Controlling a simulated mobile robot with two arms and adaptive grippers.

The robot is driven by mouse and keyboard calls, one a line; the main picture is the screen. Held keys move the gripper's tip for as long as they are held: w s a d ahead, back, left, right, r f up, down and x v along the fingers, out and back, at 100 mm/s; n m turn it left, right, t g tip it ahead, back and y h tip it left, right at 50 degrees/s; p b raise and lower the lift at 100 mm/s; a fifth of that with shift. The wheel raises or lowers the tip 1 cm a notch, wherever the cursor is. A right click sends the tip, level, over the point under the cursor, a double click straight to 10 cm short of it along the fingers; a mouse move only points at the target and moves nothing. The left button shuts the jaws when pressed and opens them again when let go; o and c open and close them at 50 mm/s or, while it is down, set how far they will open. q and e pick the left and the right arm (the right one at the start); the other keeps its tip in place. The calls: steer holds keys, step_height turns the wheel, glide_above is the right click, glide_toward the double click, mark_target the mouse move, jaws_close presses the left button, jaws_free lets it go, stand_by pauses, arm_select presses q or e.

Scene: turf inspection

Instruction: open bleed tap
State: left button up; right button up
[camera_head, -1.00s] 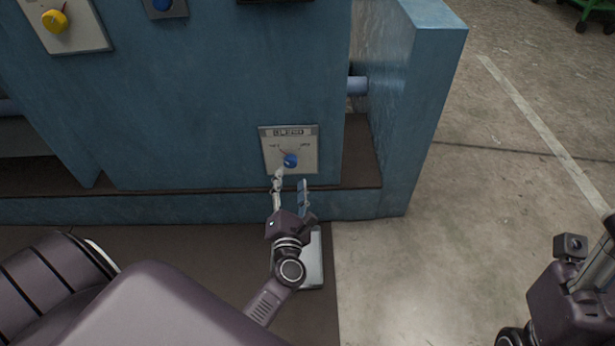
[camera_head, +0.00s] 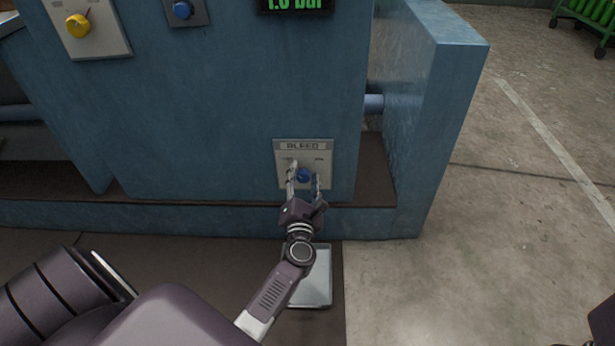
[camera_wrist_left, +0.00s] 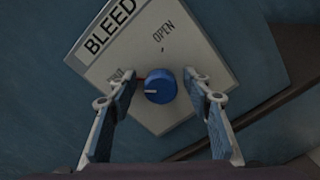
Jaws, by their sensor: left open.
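The bleed tap is a round blue knob (camera_head: 304,175) on a pale plate (camera_head: 318,160) marked BLEED, low on the blue machine front. In the left wrist view the knob (camera_wrist_left: 160,86) has a pale mark pointing left, toward a partly hidden label at the plate's left; OPEN is printed above the knob. My left gripper (camera_head: 305,174) is open, its fingertips on either side of the knob. In the left wrist view gaps show between the fingertips (camera_wrist_left: 168,82) and the knob. My right gripper is not in view.
A yellow knob (camera_head: 78,26), another blue knob (camera_head: 182,9) and a green-lit display (camera_head: 296,5) sit higher on the machine. A pale tray (camera_head: 314,281) lies on the floor below the plate. Open concrete floor (camera_head: 500,200) lies to the right.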

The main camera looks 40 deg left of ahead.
arm_select(q)
steer(key=c, duration=1.1)
steer(key=shift+c, duration=0.2)
